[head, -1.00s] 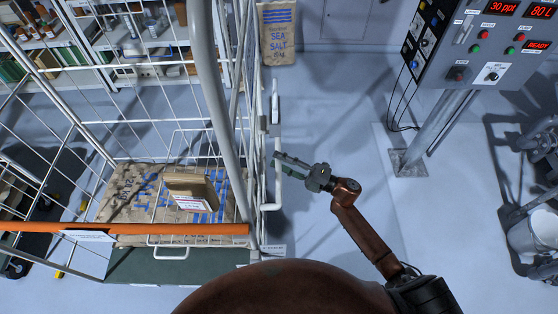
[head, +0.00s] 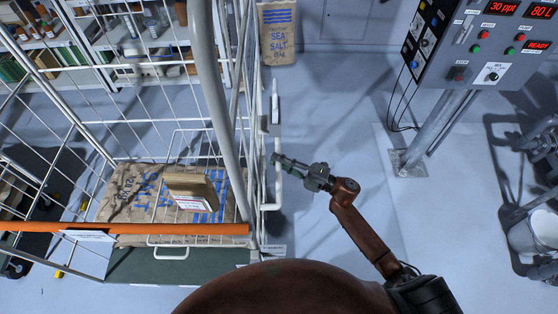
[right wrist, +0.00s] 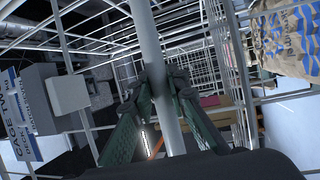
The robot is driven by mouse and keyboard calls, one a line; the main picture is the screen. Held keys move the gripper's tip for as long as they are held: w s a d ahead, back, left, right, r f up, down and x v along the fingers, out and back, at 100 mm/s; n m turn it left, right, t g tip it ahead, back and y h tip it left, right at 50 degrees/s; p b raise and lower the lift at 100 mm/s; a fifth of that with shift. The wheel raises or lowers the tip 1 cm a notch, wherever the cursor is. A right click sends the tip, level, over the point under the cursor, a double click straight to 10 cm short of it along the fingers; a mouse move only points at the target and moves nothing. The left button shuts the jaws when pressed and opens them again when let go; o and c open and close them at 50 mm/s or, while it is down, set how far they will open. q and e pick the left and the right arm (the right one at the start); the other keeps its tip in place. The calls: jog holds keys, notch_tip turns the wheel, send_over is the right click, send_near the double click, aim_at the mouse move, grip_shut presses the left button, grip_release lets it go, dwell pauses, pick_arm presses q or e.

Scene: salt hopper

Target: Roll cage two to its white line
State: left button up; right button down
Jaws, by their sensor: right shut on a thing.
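The wire roll cage (head: 250,140) fills the left of the head view, with an orange bar (head: 130,229) across its near side. An upright white handle bar (head: 279,190) stands along its right side. My right gripper (head: 277,158) is shut on this bar. In the right wrist view, the two green-grey fingers (right wrist: 160,85) lie on either side of the white bar (right wrist: 150,40). A partly hidden label (right wrist: 20,115) there reads like "CAGE TWO". My left gripper is not in view, and I cannot make out a white line.
A sack (head: 135,190) and a small carton (head: 190,187) lie in the cage. A sea salt sack (head: 278,35) stands at the back. A control panel (head: 480,40) on a post (head: 435,125) stands at right. Clear floor (head: 325,110) lies between cage and post.

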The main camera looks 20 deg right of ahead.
dwell(0.3)
jog(key=a, duration=0.3)
jog(key=shift+w+a+f, duration=0.1)
jog(key=shift+w, duration=0.25)
jog(key=c, duration=2.3)
grip_release()
jog(key=o, duration=0.3)
jog(key=shift+s+d, duration=0.1)
jog(key=shift+d, duration=0.25)
jog(key=shift+o, duration=0.8)
jog(key=v, duration=1.1)
jog(key=shift+s+d, duration=0.25)
jog(key=shift+d, duration=0.1)
jog(key=shift+c, duration=0.2)
